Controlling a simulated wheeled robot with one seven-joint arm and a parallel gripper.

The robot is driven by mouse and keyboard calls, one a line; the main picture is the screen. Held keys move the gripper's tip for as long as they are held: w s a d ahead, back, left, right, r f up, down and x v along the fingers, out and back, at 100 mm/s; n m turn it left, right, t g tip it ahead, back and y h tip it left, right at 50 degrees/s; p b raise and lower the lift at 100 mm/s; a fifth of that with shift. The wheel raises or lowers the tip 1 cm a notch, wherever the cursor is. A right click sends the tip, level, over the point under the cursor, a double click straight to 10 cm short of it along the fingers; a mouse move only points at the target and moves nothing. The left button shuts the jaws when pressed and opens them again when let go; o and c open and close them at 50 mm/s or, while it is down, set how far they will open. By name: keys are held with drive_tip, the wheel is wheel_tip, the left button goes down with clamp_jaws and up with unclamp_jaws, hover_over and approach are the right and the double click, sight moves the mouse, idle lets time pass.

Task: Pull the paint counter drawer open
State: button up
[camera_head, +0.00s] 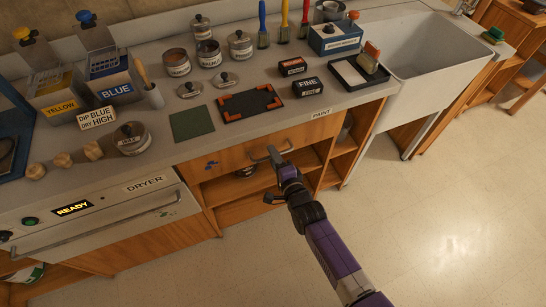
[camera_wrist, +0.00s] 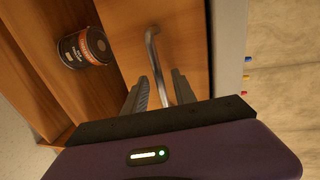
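The paint counter drawer (camera_head: 232,153) has a plain wooden front under the countertop edge, near the label PAINT, and looks shut. Its grey bar handle (camera_head: 270,153) is at the middle of the front. My gripper (camera_head: 279,163) is at the handle, reaching in from the front. In the wrist view the handle (camera_wrist: 153,55) runs between the two fingers of my gripper (camera_wrist: 160,88). The fingers stand apart, with a gap visible beside the bar, so the gripper looks open around it. The drawer's inside is hidden.
Below the drawer is an open shelf with a dark can (camera_wrist: 85,48). A dryer front (camera_head: 100,222) with its own bar handle is at the left. Paint tins, brushes and boxes crowd the countertop (camera_head: 265,122). A white sink (camera_head: 432,55) is at the right. The floor (camera_head: 430,210) in front is clear.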

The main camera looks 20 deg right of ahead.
drive_tip(key=shift+w, duration=0.25)
clamp_jaws()
idle(1.4)
